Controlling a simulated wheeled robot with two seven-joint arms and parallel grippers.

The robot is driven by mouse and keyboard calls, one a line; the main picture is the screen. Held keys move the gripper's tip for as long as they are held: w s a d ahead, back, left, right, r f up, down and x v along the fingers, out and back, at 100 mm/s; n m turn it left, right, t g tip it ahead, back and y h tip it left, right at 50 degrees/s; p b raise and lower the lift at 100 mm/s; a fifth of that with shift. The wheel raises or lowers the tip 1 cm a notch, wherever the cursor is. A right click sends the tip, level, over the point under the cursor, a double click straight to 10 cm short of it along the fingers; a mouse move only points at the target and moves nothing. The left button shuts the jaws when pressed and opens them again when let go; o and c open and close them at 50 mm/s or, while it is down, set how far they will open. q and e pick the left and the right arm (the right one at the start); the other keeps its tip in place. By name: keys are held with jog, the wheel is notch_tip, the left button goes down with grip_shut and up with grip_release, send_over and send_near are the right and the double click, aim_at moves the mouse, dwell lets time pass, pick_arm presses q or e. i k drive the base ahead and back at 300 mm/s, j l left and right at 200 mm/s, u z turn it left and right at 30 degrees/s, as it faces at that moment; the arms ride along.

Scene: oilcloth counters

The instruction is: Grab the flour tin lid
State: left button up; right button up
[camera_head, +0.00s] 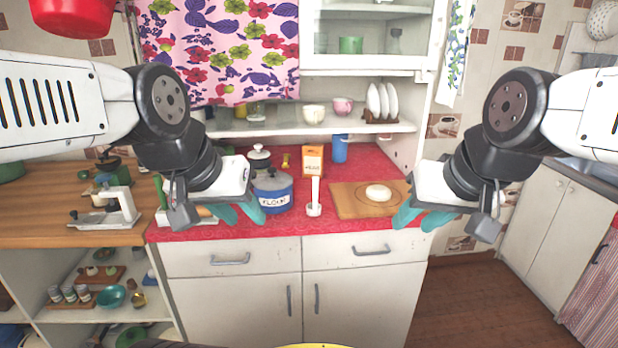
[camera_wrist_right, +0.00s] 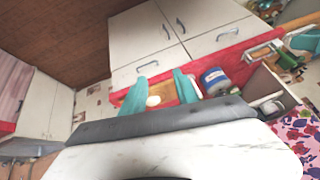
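The blue flour tin (camera_head: 275,199), labelled FLOUR, stands upright on the red oilcloth counter. Its lid (camera_head: 271,180) is on top, blue-grey with a dark knob. My left gripper (camera_head: 240,212) is open and empty, in front of the tin's left side in the head view; whether it touches the tin cannot be told. My right gripper (camera_head: 416,220) is open and empty, near the right end of the counter by the cutting board. In the right wrist view its teal fingers (camera_wrist_right: 160,84) are apart, and the flour tin (camera_wrist_right: 214,79) shows to their right.
A white-lidded pot (camera_head: 259,158) stands behind the tin. An orange box (camera_head: 313,158) and a white upright utensil (camera_head: 314,196) are to its right. A wooden board (camera_head: 350,204) holds dough (camera_head: 378,192). A white scale-like device (camera_head: 118,208) is at left.

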aim_at(272, 179)
jog(key=u, duration=0.45)
jog(key=i+l, duration=0.6)
jog(key=i, duration=0.15)
jog(key=z, duration=0.05)
